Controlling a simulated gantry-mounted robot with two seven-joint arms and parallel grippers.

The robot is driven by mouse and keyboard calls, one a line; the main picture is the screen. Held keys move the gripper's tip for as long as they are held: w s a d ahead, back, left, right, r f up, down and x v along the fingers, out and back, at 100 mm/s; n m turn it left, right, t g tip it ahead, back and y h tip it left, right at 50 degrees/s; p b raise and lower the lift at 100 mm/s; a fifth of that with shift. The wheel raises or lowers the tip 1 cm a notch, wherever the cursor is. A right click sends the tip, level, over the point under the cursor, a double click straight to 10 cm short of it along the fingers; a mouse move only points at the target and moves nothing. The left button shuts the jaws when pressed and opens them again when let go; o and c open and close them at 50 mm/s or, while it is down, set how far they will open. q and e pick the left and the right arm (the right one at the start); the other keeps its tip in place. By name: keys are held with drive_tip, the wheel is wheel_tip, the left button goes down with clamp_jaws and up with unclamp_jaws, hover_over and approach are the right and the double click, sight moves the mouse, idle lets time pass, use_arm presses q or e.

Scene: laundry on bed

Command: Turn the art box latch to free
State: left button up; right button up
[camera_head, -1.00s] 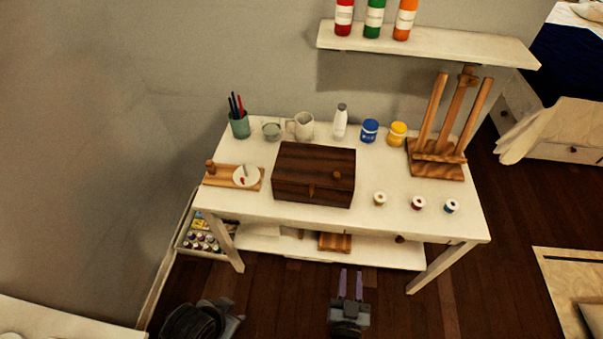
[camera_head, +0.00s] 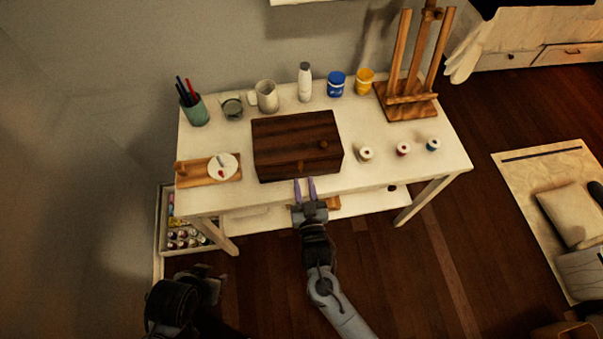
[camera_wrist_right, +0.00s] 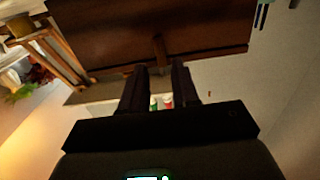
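The art box (camera_head: 290,135) is a dark brown wooden box on the white table, lid shut. A round knob (camera_head: 323,145) sits on its top. A small wooden latch (camera_head: 300,166) is on its front face; in the right wrist view the latch (camera_wrist_right: 160,48) stands beyond and between the fingertips. My right gripper (camera_head: 304,182) is just in front of the box. Its two fingers (camera_wrist_right: 160,72) are parted with nothing between them, and I cannot tell if they touch the latch. My left gripper (camera_head: 208,288) is low at the bottom left, away from the table, its fingers unclear.
A palette board (camera_head: 208,170) lies left of the box. Small spools (camera_head: 367,153) stand to the right. A pen cup (camera_head: 194,110), mug (camera_head: 264,96), bottle (camera_head: 304,82), paint jars (camera_head: 336,84) and easel (camera_head: 410,98) line the back. A shelf sits below the tabletop.

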sight(301, 167)
drive_tip(key=shift+w+a, duration=0.2)
drive_tip(key=shift+w, duration=0.8)
drive_tip(key=shift+w+a, duration=0.15)
drive_tip(key=shift+w, duration=0.8)
clamp_jaws()
